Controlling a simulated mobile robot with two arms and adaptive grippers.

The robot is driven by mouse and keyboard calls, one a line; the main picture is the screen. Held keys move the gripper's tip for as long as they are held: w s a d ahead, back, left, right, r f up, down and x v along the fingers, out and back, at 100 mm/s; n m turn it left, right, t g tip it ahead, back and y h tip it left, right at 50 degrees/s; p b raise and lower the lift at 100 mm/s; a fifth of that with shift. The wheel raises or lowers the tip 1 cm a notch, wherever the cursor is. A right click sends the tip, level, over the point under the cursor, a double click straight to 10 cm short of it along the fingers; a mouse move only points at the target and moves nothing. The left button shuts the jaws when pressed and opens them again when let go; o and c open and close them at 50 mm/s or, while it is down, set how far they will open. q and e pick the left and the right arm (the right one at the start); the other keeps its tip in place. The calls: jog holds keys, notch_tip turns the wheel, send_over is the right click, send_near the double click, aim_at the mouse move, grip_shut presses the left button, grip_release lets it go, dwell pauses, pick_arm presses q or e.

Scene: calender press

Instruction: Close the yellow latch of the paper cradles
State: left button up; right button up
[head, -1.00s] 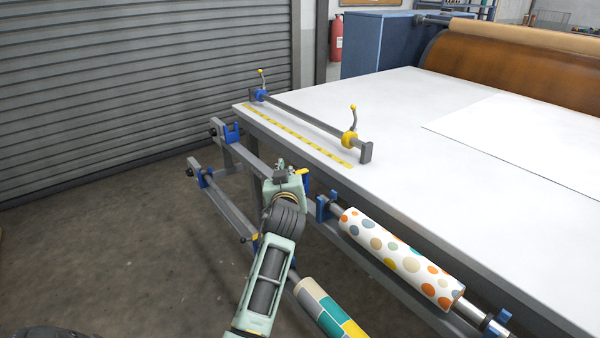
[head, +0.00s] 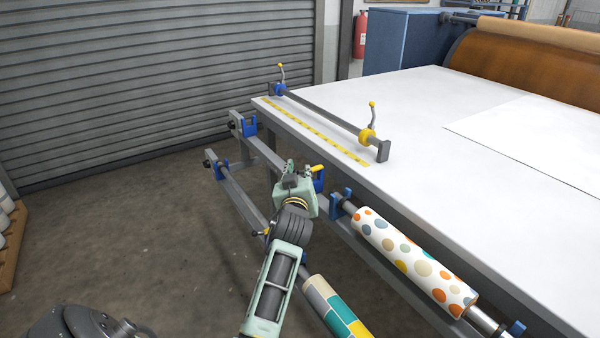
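The cradle frame runs along the near side of the table. A yellow latch handle (head: 317,168) sticks out at the top of a blue cradle (head: 319,183) on the upper rail. My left gripper (head: 298,168) is just left of this latch, pointing away from the camera. A small gap seems to lie between them, but contact cannot be judged. Its hand hides most of its fingers, so their opening is unclear. Another blue cradle (head: 250,127) stands empty at the rail's far end. A dotted paper roll (head: 415,262) rests in the upper cradles. My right gripper is out of view.
The white table (head: 440,180) carries a grey bar (head: 325,117) with two upright levers. Open floor lies left, before the shutter (head: 150,90).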

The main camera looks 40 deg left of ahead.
pick_arm(q)
jog(key=v, duration=0.7)
jog(key=shift+s+d, duration=0.15)
jog(key=shift+s, duration=0.1)
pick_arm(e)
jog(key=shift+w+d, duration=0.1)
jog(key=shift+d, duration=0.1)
pick_arm(q)
jog(key=shift+f, duration=0.1)
dwell(0.3)
